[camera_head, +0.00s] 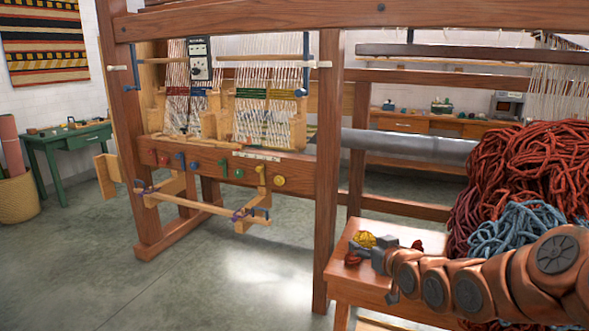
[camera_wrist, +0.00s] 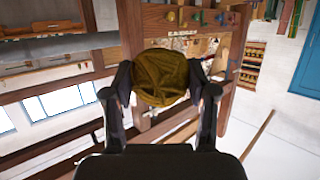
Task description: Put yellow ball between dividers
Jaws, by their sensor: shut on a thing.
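The yellow ball (camera_head: 365,238) is a small wound ball of wool, seen at the tip of my arm above a wooden bench. In the wrist view the yellow ball (camera_wrist: 160,78) fills the space between the two fingers. My gripper (camera_head: 374,248) is shut on it, with one finger on each side; the wrist view shows my gripper (camera_wrist: 163,92) from behind. Pale upright wooden pieces (camera_head: 223,118) stand on the loom's front shelf beside the threads; they look like dividers, but I cannot tell which gap is meant.
The wooden bench (camera_head: 345,283) lies under my gripper, with a dark red ball (camera_head: 352,259) near it. A large pile of red skeins (camera_head: 530,165) and blue skeins (camera_head: 515,232) stands close on the right. The loom post (camera_head: 328,180) rises left of the bench. Open floor (camera_head: 250,280) lies further left.

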